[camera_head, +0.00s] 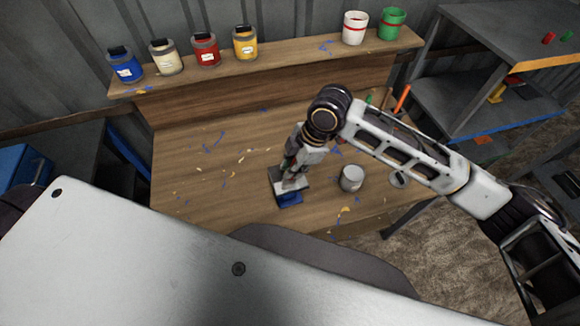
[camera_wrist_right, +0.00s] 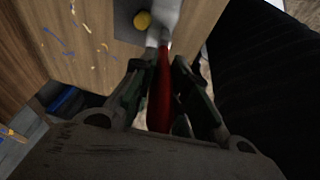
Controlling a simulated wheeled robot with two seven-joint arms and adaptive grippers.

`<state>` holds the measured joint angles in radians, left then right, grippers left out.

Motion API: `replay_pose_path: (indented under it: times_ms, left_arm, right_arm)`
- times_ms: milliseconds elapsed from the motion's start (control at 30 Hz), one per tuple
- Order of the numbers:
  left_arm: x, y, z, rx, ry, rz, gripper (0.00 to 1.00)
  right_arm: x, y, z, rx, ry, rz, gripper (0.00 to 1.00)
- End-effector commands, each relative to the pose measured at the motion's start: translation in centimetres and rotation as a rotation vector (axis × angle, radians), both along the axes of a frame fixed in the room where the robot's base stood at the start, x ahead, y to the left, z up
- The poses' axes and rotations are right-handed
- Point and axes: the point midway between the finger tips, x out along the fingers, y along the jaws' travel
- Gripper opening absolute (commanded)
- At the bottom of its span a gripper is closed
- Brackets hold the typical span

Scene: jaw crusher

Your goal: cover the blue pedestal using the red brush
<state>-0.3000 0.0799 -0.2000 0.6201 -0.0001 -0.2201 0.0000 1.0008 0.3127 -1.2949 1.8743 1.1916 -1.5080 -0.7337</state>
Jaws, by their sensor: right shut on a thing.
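My right gripper (camera_head: 292,172) is above the front of the wooden table and points down. In the right wrist view, its fingers (camera_wrist_right: 163,85) are shut on the red handle of the brush (camera_wrist_right: 162,92). The pale head of the brush extends past the fingertips and is partly cut off by the frame's top edge. Below the gripper in the head view is a blue block (camera_head: 290,199), apparently the pedestal, with a dark grey plate (camera_head: 277,177) at its top. The gripper partly hides it. I cannot tell whether the brush touches it. My left gripper is not in view.
Blue (camera_head: 125,66), cream (camera_head: 166,57), red (camera_head: 205,50) and yellow (camera_head: 245,43) jars line the back shelf, with white (camera_head: 354,28) and green (camera_head: 390,25) cups. The table's left middle is clear except for paint flecks.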

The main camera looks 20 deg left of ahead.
Motion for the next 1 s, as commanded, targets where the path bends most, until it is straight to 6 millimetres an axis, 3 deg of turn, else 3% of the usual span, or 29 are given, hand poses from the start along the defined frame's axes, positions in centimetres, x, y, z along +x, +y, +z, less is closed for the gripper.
replay_pose_path:
  times_ms: [367, 1000]
  left_arm:
    - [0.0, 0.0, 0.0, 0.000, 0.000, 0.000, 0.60]
    - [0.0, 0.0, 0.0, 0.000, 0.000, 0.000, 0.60]
  right_arm:
    - [0.1, -0.1, 0.0, 0.000, 0.000, 0.000, 0.00]
    - [1.8, -2.4, -0.2, -0.001, 0.001, -0.001, 0.00]
